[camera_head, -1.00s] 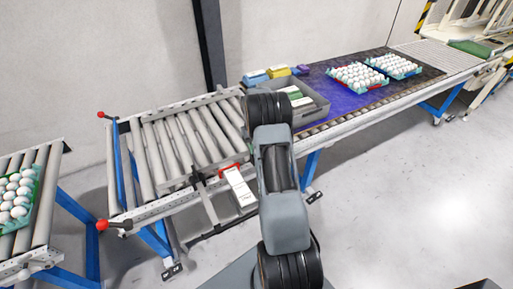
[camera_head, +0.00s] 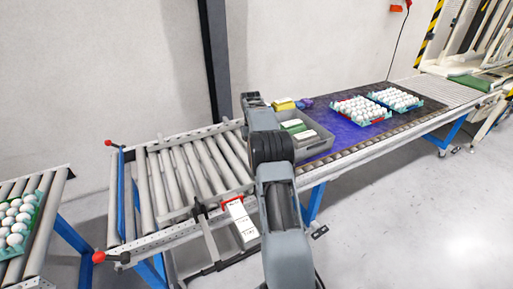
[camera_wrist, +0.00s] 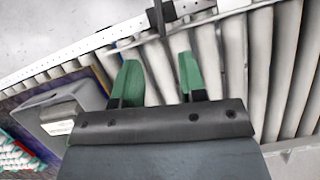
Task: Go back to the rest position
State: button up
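My gripper (camera_wrist: 159,82) shows in the wrist view as two green fingers held apart, with nothing between them. It is above a roller conveyor (camera_wrist: 232,50) and clear of it. In the head view my arm hides the fingers. Two trays of white eggs, a nearer one with a red and teal rim (camera_head: 373,124) and a farther teal one (camera_head: 414,107), sit on the dark blue conveyor belt. A green tray (camera_head: 37,213) with eggs is cut off at the left edge.
A grey crate (camera_head: 309,152) with green and white boxes stands at the belt's near end, left of the egg trays. A yellow box (camera_head: 283,104) and a purple item (camera_head: 306,103) lie behind it. A roller conveyor (camera_head: 185,165) is left of my arm. Floor at right is open.

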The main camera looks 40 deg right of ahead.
jog(key=shift+w+r, duration=0.1)
jog(key=shift+r, duration=0.2)
dwell(0.4)
notch_tip(320, 180, down, 4)
jog(key=s+a+f+t, duration=0.1)
jog(key=a, duration=0.1)
jog(key=s+a+r+n+t, duration=0.1)
jog(key=s+a+r+t, duration=0.1)
jog(key=s+a, duration=0.5)
jog(key=s+a+r+n+t, duration=0.1)
jog(key=s+a+r+t, duration=0.1)
jog(key=s+a+r, duration=0.3)
jog(key=s+a+r+n+t+h, duration=0.1)
jog(key=s+a+r+t, duration=0.2)
jog(key=s+a, duration=0.7)
jog(key=shift+a+r, duration=0.4)
jog(key=shift+a, duration=0.05)
